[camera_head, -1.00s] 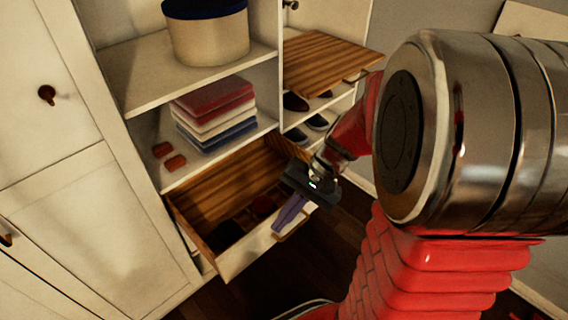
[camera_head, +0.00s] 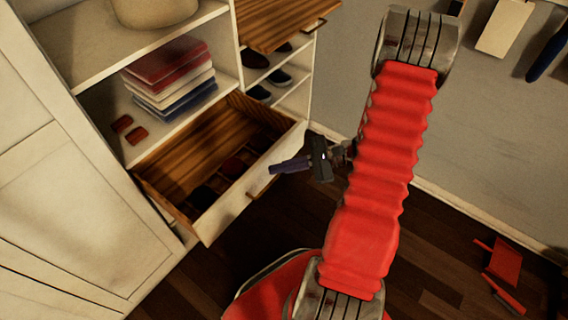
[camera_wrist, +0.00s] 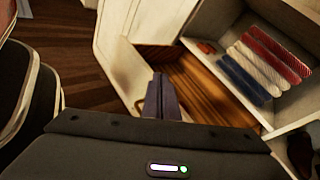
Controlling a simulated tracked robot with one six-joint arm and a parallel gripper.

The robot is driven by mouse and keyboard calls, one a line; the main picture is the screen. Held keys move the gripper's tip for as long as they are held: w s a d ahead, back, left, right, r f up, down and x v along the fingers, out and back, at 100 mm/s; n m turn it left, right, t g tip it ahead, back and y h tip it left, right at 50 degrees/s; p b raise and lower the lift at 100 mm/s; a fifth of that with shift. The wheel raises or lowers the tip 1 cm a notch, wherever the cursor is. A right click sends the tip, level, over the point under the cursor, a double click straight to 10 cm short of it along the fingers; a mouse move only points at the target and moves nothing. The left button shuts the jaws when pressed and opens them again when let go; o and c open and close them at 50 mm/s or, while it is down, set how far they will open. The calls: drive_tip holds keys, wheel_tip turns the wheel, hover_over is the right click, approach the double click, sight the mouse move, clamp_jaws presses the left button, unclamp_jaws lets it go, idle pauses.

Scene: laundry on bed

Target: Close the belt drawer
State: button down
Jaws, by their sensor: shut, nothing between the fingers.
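The belt drawer (camera_head: 226,205) is a low drawer with a white front and brown wooden inside, and it stands pulled out of the white wardrobe. Dark and reddish items lie in its compartments. Its handle (camera_head: 262,187) is on the front panel. My gripper (camera_head: 274,168) is shut and empty, just outside the drawer front near the handle, pointing left; I cannot tell whether it touches. In the wrist view, my gripper (camera_wrist: 162,96) covers part of the open drawer (camera_wrist: 205,84), whose wooden inside shows behind and right of the fingers.
Above the drawer, a shelf holds folded clothes (camera_head: 170,72) and two small red rolls (camera_head: 137,135). A wooden pull-out board (camera_head: 280,20) juts out above shoes (camera_head: 280,77). Red tools (camera_head: 497,262) lie on the dark floor at right.

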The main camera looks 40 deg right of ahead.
sight(277, 158)
drive_tip(key=s+d+f+m+t+h, duration=0.4)
drive_tip(key=d+f+m+t+h, duration=0.3)
drive_tip(key=d+f+m, duration=0.5)
wheel_tip(277, 158, down, 2)
drive_tip(key=shift+d+t, duration=0.3)
drive_tip(key=shift+t, duration=0.9)
drive_tip(key=shift+x, duration=7)
